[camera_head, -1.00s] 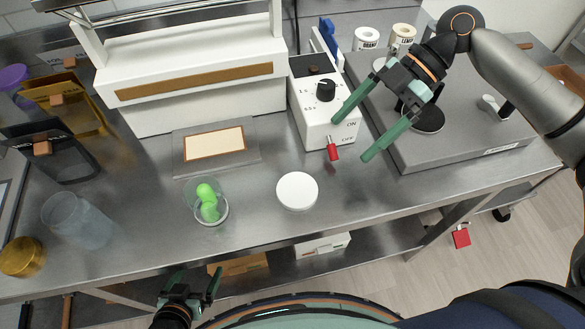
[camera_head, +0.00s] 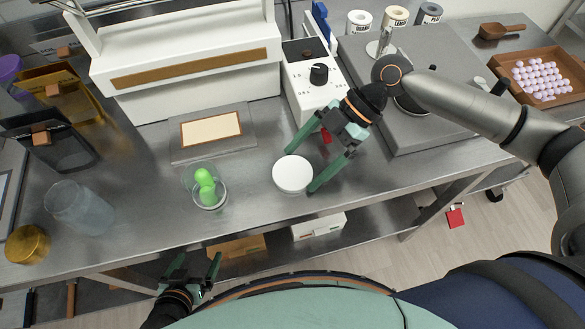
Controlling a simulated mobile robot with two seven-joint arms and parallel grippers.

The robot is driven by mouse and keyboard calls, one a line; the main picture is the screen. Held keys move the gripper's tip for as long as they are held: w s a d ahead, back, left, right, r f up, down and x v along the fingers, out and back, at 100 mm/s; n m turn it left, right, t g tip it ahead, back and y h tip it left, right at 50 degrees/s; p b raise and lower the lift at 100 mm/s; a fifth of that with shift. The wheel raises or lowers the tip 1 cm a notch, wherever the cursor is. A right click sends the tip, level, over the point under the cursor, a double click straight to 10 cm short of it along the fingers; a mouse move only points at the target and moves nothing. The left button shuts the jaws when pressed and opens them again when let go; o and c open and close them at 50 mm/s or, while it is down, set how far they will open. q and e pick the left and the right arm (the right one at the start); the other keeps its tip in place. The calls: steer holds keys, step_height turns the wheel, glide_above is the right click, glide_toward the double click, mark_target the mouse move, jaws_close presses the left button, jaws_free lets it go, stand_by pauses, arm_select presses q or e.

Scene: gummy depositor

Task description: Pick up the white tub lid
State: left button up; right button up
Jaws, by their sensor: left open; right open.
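The white tub lid (camera_head: 292,174) is a flat round disc lying on the steel table near its front edge. My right gripper (camera_head: 301,171) is open, with one green finger behind the lid and the other at its right edge. The fingers appear to straddle the lid's right part; I cannot tell whether they touch it. My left gripper (camera_head: 200,269) is open and empty, low in front of the table edge.
A clear tub (camera_head: 208,190) with green gummies stands left of the lid. A white control box (camera_head: 311,88) with a black knob is behind it. A grey platform (camera_head: 420,130) lies to the right. A clear jar (camera_head: 80,210) and amber lid (camera_head: 27,244) are at left.

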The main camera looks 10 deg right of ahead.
mark_target(307, 165)
steer(key=c, duration=0.9)
steer(key=shift+r, duration=0.5)
step_height(307, 165, up, 2)
steer(key=shift+r, duration=0.2)
steer(key=s+a+r, duration=0.9)
steer(key=s+a, duration=0.1)
steer(key=shift+r, duration=0.35)
